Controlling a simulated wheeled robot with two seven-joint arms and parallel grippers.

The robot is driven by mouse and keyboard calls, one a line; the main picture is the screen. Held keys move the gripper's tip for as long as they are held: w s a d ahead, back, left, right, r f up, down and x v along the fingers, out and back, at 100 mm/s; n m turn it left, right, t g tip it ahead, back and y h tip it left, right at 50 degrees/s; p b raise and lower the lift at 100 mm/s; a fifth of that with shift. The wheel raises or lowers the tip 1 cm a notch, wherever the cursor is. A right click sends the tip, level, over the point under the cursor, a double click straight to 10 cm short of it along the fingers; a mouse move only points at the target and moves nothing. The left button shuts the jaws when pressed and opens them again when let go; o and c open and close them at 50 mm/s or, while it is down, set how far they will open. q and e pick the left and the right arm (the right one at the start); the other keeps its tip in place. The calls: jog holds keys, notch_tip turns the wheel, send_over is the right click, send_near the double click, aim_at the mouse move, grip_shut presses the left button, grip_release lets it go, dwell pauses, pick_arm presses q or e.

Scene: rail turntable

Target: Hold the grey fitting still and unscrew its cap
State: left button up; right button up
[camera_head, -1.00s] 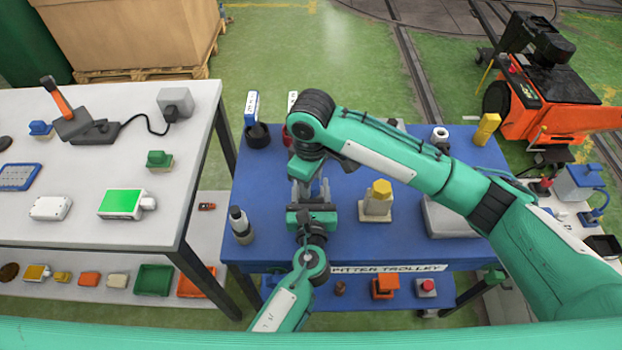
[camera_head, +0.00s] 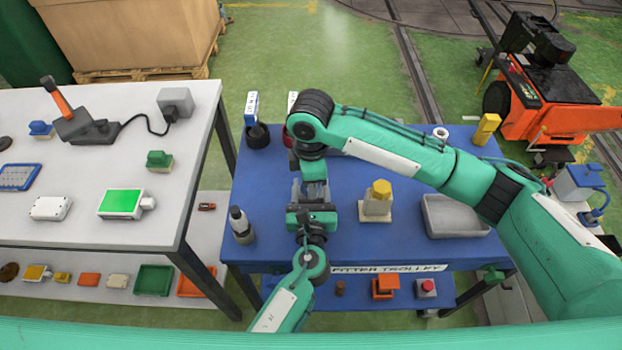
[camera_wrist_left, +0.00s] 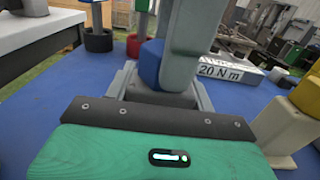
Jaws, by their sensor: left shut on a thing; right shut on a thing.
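My left gripper (camera_head: 312,190) is low over the blue trolley top (camera_head: 350,245), its arm coming from the bottom. It is shut on the grey fitting, which its jaws and my right gripper hide almost wholly. My right gripper (camera_head: 314,180) reaches down from above onto the same spot. In the left wrist view a grey finger of the right gripper (camera_wrist_left: 190,35) stands against a blue faceted part (camera_wrist_left: 151,62), which looks like the cap. The right gripper is shut on it. I cannot tell how far the cap is turned.
A grey block with a yellow cap (camera_head: 380,196) stands close to the right. A dark-topped grey bottle-like part (camera_head: 241,225) stands at the left. A grey tray (camera_head: 455,216) lies farther right. A white bench (camera_head: 100,180) stands left of the trolley.

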jog(key=shift+r, duration=1.65)
dwell(0.4)
jog(key=shift+r, duration=2.4)
pick_arm(q)
jog(key=o, duration=1.5)
jog(key=s, duration=1.2)
pick_arm(e)
jog(key=shift+f, duration=0.1)
